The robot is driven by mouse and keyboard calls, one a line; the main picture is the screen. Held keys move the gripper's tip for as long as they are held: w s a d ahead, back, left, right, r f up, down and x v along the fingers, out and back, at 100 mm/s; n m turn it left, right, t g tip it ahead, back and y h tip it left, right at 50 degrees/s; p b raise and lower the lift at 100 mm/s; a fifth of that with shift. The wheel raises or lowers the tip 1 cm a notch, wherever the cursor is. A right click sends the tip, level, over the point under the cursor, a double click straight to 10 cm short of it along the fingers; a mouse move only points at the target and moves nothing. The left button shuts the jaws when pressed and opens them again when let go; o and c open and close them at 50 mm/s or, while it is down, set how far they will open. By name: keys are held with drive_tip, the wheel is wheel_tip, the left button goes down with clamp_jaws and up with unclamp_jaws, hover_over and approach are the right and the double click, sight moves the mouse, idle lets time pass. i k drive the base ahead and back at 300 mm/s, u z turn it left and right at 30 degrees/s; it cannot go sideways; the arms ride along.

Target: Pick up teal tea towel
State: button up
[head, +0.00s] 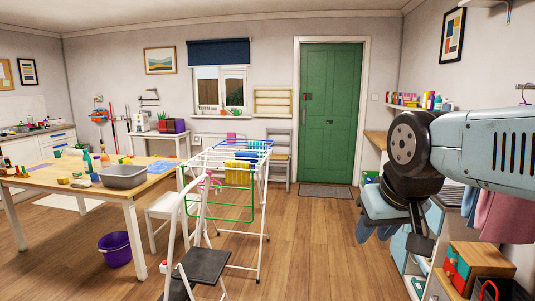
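I cannot single out a teal tea towel for certain. A white drying rack (262,222) stands in the middle of the floor with small cloths over its top bars. A blue cloth (256,148) and a yellow checked cloth (238,174) hang there. A dark blue-teal cloth (470,201) hangs at the right, beside a pink cloth (497,216), partly behind my arm. My arm enters from the right and bends down at a dark joint. My gripper is at its lower end, and its fingertips are not clear, so I cannot tell if it is open or shut.
A folding step stool (203,265) stands before the rack. A wooden table (100,178) with a grey tub (124,177) is at left, a purple bucket (115,249) beneath it. Floor right of the rack, towards the green door (330,115), is clear.

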sight(250, 143)
drive_tip(key=u, duration=0.05)
drive_tip(key=i, duration=1.65)
drive_tip(key=z, duration=0.75)
drive_tip(key=i, duration=1.1)
drive_tip(key=z, duration=0.25)
drive_tip(key=i, duration=2.15)
drive_tip(key=u, duration=0.3)
